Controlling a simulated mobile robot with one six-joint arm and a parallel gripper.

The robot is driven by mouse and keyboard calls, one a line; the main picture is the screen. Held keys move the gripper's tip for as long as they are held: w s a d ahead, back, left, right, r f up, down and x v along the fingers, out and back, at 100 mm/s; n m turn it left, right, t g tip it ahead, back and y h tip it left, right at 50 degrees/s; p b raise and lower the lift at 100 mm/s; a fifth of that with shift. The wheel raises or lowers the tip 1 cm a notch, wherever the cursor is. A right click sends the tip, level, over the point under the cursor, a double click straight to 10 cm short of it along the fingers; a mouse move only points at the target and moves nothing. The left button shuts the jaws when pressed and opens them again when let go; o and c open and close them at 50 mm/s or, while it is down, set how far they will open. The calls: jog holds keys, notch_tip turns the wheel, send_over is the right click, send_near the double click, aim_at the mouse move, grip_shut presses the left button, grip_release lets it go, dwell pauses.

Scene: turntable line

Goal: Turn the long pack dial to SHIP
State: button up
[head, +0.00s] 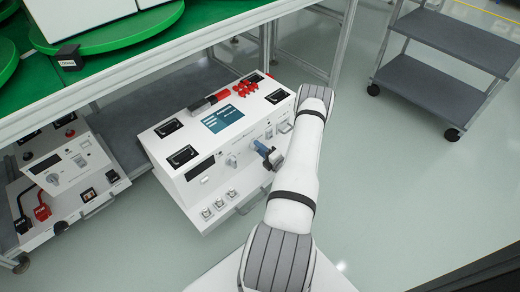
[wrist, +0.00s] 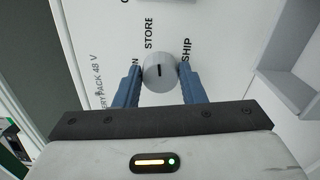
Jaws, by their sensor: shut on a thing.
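The dial (wrist: 152,82) is a round grey knob on a white panel in the wrist view. Its short black mark runs roughly up and down in the picture, on the side of the STORE label (wrist: 149,32). The SHIP label (wrist: 186,50) is to the upper right, and a partly hidden label ending in N is at the left. My gripper (wrist: 160,71) has its blue fingers on both sides of the knob, shut on it. In the head view my gripper (head: 267,154) is at the front of the large white unit (head: 215,165) and hides the dial.
A second white unit (head: 70,170) with red and black connectors stands at the left. A green-topped bench (head: 130,65) is above and behind. A grey shelf cart (head: 430,85) stands at the upper right. The floor at the right is clear.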

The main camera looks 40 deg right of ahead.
jog(key=m, duration=1.1)
jog(key=shift+f, duration=0.2)
jog(key=shift+m, duration=0.4)
jog(key=o, duration=1)
jog(key=shift+c, duration=0.2)
jog(key=s+p, duration=0.2)
jog(key=s, duration=0.5)
jog(key=shift+s+d, duration=0.25)
jog(key=shift+s, duration=0.15)
